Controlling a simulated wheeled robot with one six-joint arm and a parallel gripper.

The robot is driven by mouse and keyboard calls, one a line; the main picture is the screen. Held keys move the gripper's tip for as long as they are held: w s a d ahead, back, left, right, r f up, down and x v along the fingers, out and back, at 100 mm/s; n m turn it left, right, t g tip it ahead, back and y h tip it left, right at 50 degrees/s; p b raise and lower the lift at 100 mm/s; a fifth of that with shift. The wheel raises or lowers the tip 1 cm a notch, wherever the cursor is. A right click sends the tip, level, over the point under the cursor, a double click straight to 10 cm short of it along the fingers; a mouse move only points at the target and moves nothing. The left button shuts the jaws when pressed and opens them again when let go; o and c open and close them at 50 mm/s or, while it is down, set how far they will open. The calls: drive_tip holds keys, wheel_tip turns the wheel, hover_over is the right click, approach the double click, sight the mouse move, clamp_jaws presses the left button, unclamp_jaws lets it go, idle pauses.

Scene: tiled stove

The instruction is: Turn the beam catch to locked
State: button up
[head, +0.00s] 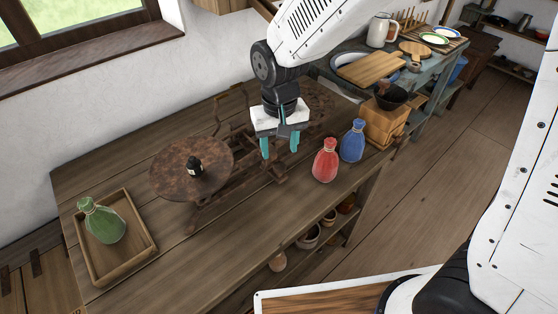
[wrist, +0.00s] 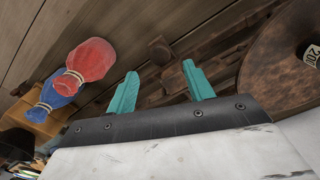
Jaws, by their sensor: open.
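A rusty brown balance scale (head: 222,188) stands on the wooden table. My gripper (head: 279,150) is open and empty, pointing down over the right part of the scale. In the wrist view, a small brown block-like part (wrist: 160,48) of the scale shows just beyond the gap between the teal fingers (wrist: 160,70). I cannot tell whether this is the beam catch, nor how the catch is set. My gripper hides part of the scale.
A wooden box (head: 384,122) is at the table's right end. The front strip is clear.

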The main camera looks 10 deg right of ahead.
sight(280, 166)
wheel_tip(280, 166, down, 6)
drive_tip(key=shift+r, duration=0.1)
drive_tip(key=c, duration=1)
